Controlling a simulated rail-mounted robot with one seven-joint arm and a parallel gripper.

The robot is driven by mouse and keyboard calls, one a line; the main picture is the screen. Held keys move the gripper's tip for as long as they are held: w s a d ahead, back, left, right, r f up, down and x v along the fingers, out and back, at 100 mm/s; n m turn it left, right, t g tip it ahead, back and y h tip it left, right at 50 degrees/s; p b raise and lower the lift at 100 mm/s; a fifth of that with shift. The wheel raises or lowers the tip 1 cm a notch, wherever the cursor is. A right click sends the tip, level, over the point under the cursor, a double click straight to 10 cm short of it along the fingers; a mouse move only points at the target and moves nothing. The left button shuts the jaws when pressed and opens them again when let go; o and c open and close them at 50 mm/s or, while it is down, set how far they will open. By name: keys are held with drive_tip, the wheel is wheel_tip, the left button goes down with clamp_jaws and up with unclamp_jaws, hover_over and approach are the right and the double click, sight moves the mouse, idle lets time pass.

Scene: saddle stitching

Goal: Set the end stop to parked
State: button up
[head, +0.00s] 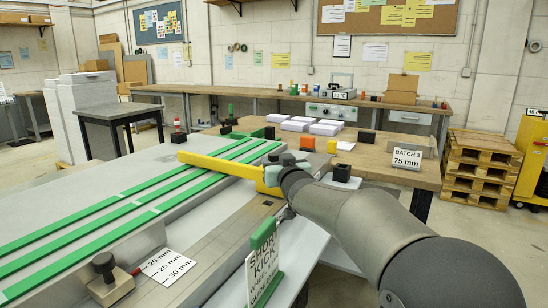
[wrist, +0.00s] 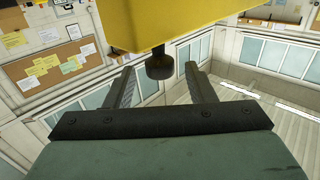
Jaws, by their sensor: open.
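A long yellow bar (head: 222,165), which looks like the end stop, lies across the far end of the green-striped bed in the head view. In the wrist view, the yellow part (wrist: 185,22) fills the top, with a dark round knob (wrist: 159,66) under it. My gripper (wrist: 160,88) is open, its two fingers on either side of the knob with visible gaps. In the head view my gripper (head: 276,172) is at the bar's right end, and my arm hides part of that area. I see no marking that shows the stop's setting.
A grey bed with green strips (head: 130,205) fills the left. A black-knobbed block (head: 108,278) sits by a 20/25/30 mm scale card (head: 168,265). A "SHORT KICK" sign (head: 263,262) stands close to my arm. A bench with paper stacks (head: 310,127) and a "BATCH 3" card (head: 407,157) is beyond.

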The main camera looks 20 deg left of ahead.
sight(275, 159)
drive_tip(key=shift+x, duration=1.85)
